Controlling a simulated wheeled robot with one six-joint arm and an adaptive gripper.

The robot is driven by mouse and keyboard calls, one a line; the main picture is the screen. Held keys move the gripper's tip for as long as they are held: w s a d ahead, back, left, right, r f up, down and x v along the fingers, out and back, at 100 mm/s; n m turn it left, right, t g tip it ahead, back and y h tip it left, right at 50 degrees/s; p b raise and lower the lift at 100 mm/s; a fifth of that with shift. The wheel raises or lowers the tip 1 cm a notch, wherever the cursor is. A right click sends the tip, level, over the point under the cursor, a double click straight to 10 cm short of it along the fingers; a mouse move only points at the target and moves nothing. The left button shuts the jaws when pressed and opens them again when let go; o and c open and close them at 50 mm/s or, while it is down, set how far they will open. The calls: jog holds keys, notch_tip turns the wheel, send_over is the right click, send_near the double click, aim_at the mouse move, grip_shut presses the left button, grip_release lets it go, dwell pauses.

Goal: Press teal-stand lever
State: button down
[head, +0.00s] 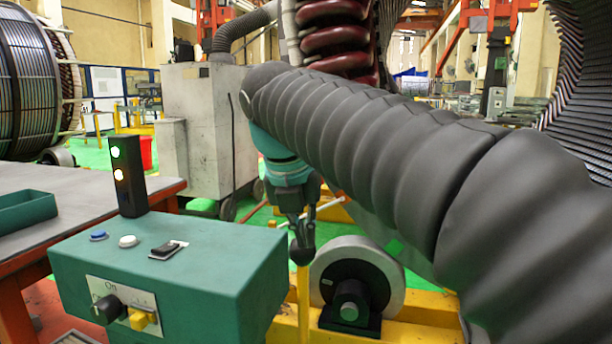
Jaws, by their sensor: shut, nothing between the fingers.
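The teal stand (190,262) is a box at the lower left. Its front has a pale plate marked "On" with a black lever-like knob (108,310) and a yellow handle (142,318). Its top carries a blue button (98,235), a white button (128,241) and a black rocker switch (165,248) on a pale base. I cannot tell for certain which part is the lever. My gripper (302,252) points down, shut and empty, just right of the stand's right edge in the picture. It appears apart from these controls; its distance from the stand is unclear.
A grey-topped table (70,205) with a teal tray (25,208) is at left. A yellow frame (405,312) with a grey wheel (388,262) lies below my arm. A grey cabinet (205,130) stands behind.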

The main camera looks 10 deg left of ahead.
jog(key=w+r, duration=0.4)
jog(key=r, duration=0.4)
jog(key=shift+w+r, duration=0.25)
jog(key=shift+r, duration=0.15)
jog(key=shift+a, duration=0.1)
